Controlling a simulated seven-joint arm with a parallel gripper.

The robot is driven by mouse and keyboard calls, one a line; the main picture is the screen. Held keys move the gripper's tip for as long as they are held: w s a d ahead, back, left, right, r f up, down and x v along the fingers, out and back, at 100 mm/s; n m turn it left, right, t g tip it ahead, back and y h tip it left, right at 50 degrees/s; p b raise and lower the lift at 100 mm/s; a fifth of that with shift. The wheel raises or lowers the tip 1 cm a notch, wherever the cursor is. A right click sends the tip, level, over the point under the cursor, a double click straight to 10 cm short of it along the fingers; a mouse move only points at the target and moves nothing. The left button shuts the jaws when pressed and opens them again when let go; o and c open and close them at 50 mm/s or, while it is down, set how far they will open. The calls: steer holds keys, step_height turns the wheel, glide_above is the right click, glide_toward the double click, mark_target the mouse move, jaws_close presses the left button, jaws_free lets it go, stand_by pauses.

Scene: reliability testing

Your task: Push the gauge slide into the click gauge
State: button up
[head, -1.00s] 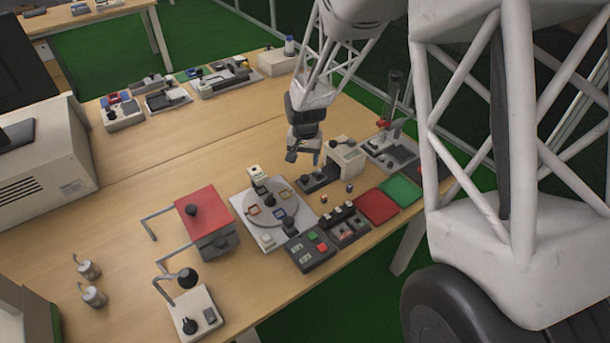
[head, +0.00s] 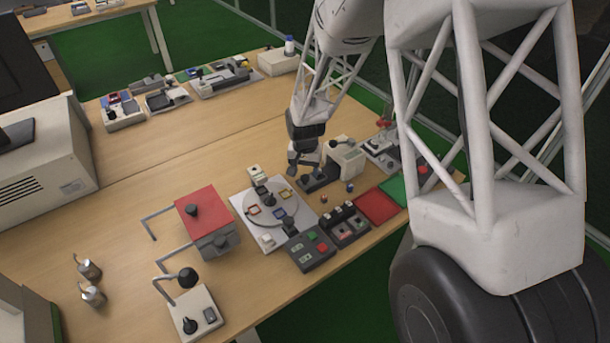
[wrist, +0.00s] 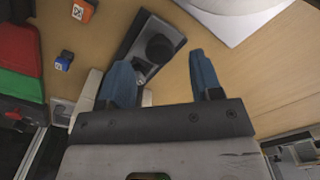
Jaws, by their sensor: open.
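The click gauge (head: 347,155) is a pale block at the end of a dark base plate, in the head view. The gauge slide appears to be the dark part with a round black knob (wrist: 159,48) on that plate, seen between my fingers in the wrist view. The dark plate (head: 316,183) also shows just below my gripper in the head view. My gripper (wrist: 162,72) is open, its two blue fingers apart with nothing between the tips. It is close above the plate, short of the knob. My left finger hides part of the gauge in the wrist view.
A round dial plate (head: 272,207) on a white board stands left of the gauge. Two small cubes, one orange (wrist: 82,11) and one blue (wrist: 64,60), lie nearby. Red (head: 377,204) and green pads lie to the right.

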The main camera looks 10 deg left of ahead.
steer(key=shift+f, duration=1.35)
jaws_close()
